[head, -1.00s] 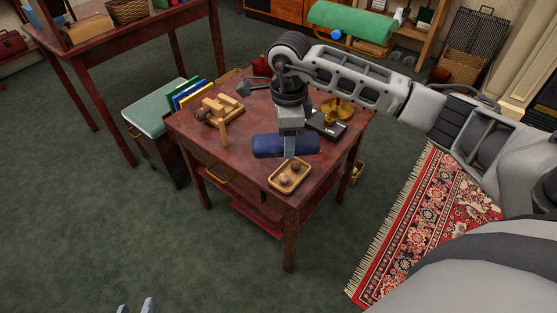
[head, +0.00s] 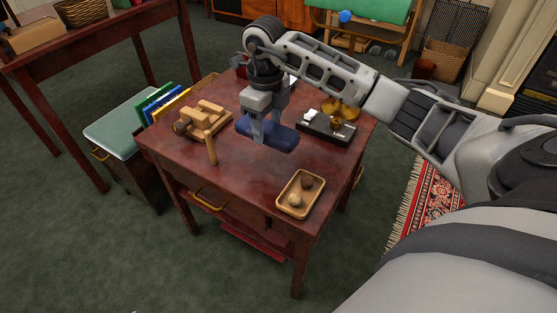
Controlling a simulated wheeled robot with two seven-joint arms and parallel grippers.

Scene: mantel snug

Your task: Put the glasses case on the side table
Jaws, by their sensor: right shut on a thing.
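The glasses case (head: 282,139) is dark blue and rounded, over the middle of the side table. My right gripper (head: 262,130) comes down from above and is shut on it, with its fingers hiding part of the case. I cannot tell whether the underside of the case touches the table top. The side table (head: 235,180) is reddish-brown wood with a drawer in front. My left gripper does not show clearly.
On the table, a wooden tray (head: 289,204) with small round things is at the front, a wooden device (head: 203,122) at left, and a black tray (head: 318,129) with a brass item (head: 345,109) at right. Upright books (head: 157,103) stand at the back left. Bare table lies before the case.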

